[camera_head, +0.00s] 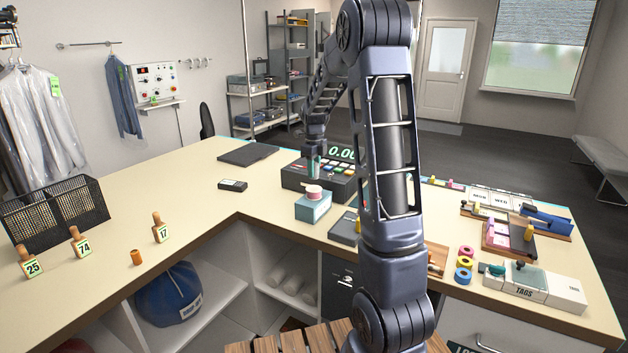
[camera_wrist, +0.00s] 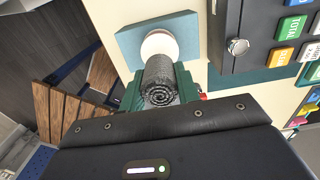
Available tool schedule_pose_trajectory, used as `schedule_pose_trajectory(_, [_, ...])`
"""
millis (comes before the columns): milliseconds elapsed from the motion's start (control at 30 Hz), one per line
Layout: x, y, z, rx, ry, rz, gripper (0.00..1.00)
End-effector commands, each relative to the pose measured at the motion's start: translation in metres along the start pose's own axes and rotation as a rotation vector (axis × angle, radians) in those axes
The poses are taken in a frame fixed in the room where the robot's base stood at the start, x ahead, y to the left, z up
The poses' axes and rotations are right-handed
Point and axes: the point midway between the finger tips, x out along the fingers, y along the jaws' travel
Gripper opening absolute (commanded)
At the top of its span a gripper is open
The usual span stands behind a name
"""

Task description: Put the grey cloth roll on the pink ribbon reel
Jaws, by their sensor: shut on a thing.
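My gripper (camera_head: 313,168) points down over the counter, above a blue-green box. In the wrist view its green fingers (camera_wrist: 160,96) are shut on the grey cloth roll (camera_wrist: 161,78), whose spiral end faces the camera. A pale pink round reel (camera_head: 313,190) lies on top of the box, just below my gripper. In the wrist view the reel (camera_wrist: 159,45) looks almost white and is partly covered by the roll. I cannot tell whether the roll touches the reel. In the head view the roll is too small to make out clearly.
The blue-green box (camera_head: 313,209) stands in front of a dark till (camera_head: 318,180) with coloured keys. Magenta (camera_head: 466,251), yellow and blue rings lie to the right, near a tags box (camera_head: 526,280). Numbered wooden stamps and a black basket (camera_head: 57,210) are at the left.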

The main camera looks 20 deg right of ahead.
Motion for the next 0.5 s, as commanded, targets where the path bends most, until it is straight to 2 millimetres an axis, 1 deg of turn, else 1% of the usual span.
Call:
schedule_pose_trajectory(167, [0.015,0.001,0.0,0.0,0.002,0.003,0.11])
schedule_pose_trajectory(333, [0.038,0.0,0.0,0.0,0.002,0.002,0.11])
schedule_pose_trajectory(400, [0.043,0.0,0.0,0.0,0.001,0.002,0.11])
schedule_pose_trajectory(500, [0.043,0.0,0.0,0.0,0.001,0.001,0.11])
